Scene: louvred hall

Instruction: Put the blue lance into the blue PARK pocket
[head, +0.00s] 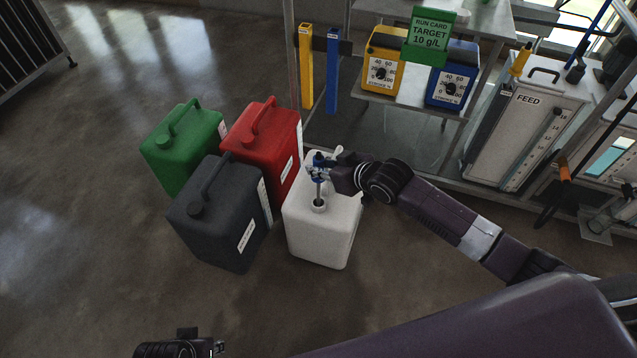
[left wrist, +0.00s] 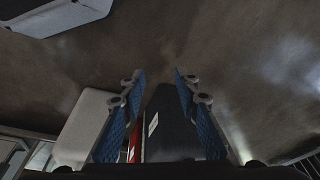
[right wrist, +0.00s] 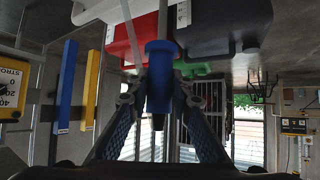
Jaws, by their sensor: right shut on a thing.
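The blue lance (head: 319,161) is gripped near its top by my right gripper (head: 327,169), above the white canister. Its thin stem points down to the canister's open neck; how deep it reaches is hidden. In the right wrist view my right gripper (right wrist: 158,88) is shut around the lance's blue head (right wrist: 160,62). The blue PARK pocket (head: 332,72) is an upright blue tube on the rack frame, behind and above the canister. It also shows in the right wrist view (right wrist: 67,88). My left gripper (left wrist: 158,80) is open and empty; only its edge shows low in the head view.
The white canister (head: 324,235) stands beside red (head: 268,140), dark grey (head: 222,225) and green (head: 180,150) canisters. A yellow pocket (head: 306,65) is left of the blue one. Yellow (head: 382,62) and blue (head: 452,75) dial units sit on the rack shelf. Floor at left is clear.

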